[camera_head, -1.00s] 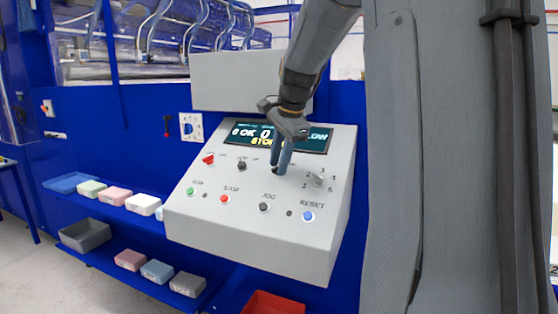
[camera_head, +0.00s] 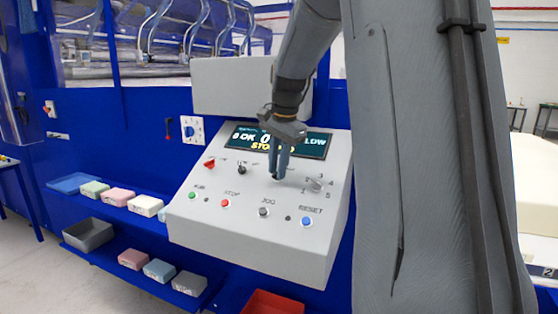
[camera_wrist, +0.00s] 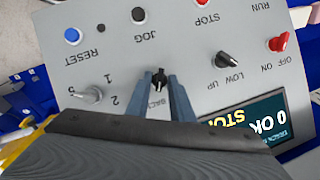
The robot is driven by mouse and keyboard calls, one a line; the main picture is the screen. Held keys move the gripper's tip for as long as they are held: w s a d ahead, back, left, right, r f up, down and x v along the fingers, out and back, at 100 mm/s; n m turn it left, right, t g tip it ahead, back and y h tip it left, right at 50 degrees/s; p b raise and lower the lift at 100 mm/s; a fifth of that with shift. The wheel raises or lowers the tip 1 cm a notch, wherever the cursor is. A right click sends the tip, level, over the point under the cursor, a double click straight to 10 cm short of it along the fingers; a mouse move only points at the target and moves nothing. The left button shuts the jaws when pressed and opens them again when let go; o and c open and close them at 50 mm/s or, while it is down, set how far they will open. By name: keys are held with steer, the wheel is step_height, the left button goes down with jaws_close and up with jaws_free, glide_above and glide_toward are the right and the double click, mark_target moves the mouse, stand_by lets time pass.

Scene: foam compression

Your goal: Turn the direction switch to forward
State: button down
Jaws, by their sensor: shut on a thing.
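The direction switch is a small black knob (camera_wrist: 159,79) on the sloped grey control panel (camera_head: 190,228). In the wrist view it stands between my two finger tips, with a partly covered label that seems to read BACK beside it. My gripper (camera_wrist: 163,82) is shut on the knob; in the head view my gripper (camera_head: 278,176) reaches down to the panel below the display. In the head view the fingers mostly hide the knob. Its exact pointing direction is hard to tell.
A grey numbered selector (camera_head: 316,185) is close on the right. The black LOW/UP switch (camera_head: 242,169) and red OFF/ON switch (camera_head: 209,165) are to the left. Green (camera_head: 192,196), red (camera_head: 225,203), black (camera_head: 264,212) and blue (camera_head: 306,221) buttons line the front. The display (camera_head: 312,147) is behind my gripper.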

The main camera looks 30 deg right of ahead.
steer(key=n+p, duration=0.1)
steer(key=n+g+p, duration=0.1)
steer(key=n+p, duration=0.1)
steer(key=shift+w+r+h, duration=0.15)
steer(key=shift+h, duration=0.15)
steer(key=n, duration=0.1)
steer(key=n+g+p, duration=0.1)
steer(key=shift+w+a+n+h+p, duration=0.15)
steer(key=shift+n+h+p, duration=0.15)
steer(key=shift+h, duration=0.1)
steer(key=n+g+h+p, duration=0.1)
steer(key=n, duration=0.2)
steer(key=shift+w+a, duration=0.1)
steer(key=shift+a+n+g+h+p, duration=0.15)
steer(key=shift+n+g+h+p, duration=0.3)
steer(key=shift+n, duration=0.95)
steer(key=shift+h, duration=0.25)
steer(key=c, duration=1.9)
jaws_free()
steer(key=shift+w+f, duration=0.1)
steer(key=shift+f, duration=0.1)
steer(key=s+b+v, duration=0.1)
steer(key=b+v, duration=0.1)
steer(key=v, duration=0.5)
steer(key=shift+w+r+b, duration=0.35)
steer(key=shift+w+r, duration=0.05)
steer(key=shift+w, duration=0.05)
